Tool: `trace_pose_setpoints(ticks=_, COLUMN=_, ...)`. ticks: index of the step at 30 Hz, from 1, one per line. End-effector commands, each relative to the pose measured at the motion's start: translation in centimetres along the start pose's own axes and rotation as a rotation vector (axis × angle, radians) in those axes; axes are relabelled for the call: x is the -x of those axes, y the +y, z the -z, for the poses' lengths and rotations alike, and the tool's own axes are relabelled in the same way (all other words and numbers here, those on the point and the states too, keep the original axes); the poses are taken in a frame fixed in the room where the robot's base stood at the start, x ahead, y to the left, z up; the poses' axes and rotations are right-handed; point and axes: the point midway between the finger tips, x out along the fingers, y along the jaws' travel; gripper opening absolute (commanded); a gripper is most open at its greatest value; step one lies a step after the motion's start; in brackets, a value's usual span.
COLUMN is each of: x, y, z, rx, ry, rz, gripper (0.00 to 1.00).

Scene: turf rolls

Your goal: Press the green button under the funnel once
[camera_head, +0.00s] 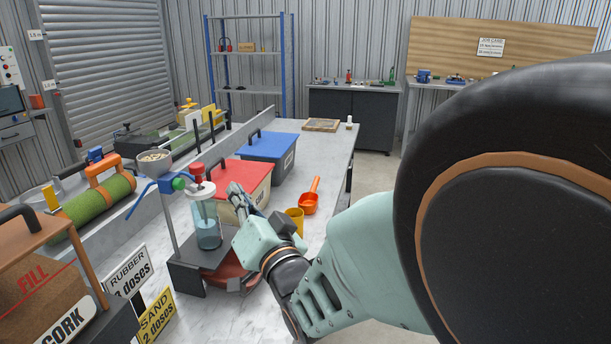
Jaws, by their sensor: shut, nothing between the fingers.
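The grey funnel (155,160), filled with pale granules, stands on a post at the left of the bench. A small round green part (178,184), which looks like the green button, sits just below and right of it, beside a blue lever (143,197). My gripper (236,192) is shut and empty, right of the jar and apart from the green part. Its fingers point up and left in the picture, in front of the red-lidded bin.
A red-lidded bin (241,173) and a blue-lidded bin (268,144) stand behind my gripper. A yellow cup (295,217) and an orange scoop (309,202) lie to its right. A green turf roll (96,197) is at left. The far bench top is mostly clear.

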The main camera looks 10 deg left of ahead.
Motion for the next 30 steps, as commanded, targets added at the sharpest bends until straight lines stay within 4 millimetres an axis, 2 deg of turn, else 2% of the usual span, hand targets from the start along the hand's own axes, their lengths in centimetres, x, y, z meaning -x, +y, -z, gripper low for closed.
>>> trace_pose_setpoints(ticks=10, x=-0.6, y=-0.4, z=-0.2, rx=0.001, ry=0.000, rz=-0.002, gripper=0.00)
trace_pose_setpoints(ticks=22, x=-4.3, y=-3.2, z=-2.9, rx=0.003, ry=-0.001, rz=-0.001, gripper=0.00)
trace_pose_setpoints(ticks=30, x=-5.9, y=-4.1, z=-4.2, rx=0.001, ry=0.001, rz=-0.003, gripper=0.00)
